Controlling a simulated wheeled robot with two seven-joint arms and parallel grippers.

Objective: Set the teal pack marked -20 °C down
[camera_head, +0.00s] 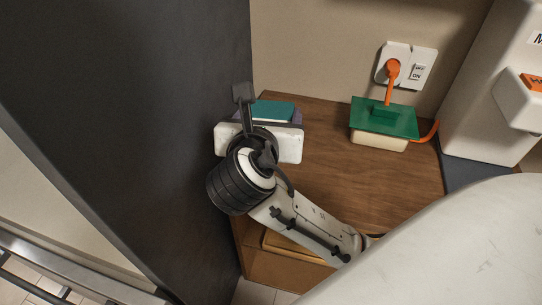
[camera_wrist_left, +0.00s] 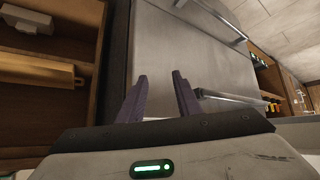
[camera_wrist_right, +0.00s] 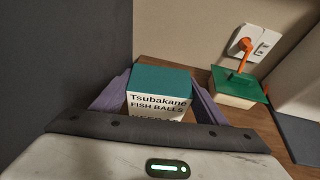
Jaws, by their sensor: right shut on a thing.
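The teal pack (camera_head: 272,110) is in my right gripper (camera_head: 268,120), over the back left part of a wooden top, near a dark upright panel. In the right wrist view the pack (camera_wrist_right: 160,82) has a teal upper face and a white side reading "Tsubakane FISH BALLS"; a lower line is cut off and no -20 °C mark can be read. The purple fingers of the right gripper (camera_wrist_right: 158,92) are shut on its two sides. Whether its base touches the wood is hidden. My left gripper (camera_wrist_left: 160,98) is open and empty in the left wrist view.
The wooden top (camera_head: 335,160) is clear in the middle. A green-topped pale box (camera_head: 380,138) stands toward the back right, below a wall socket (camera_head: 404,66) with an orange plug. The dark panel (camera_head: 150,110) bounds the left; a white appliance (camera_head: 490,90) stands right.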

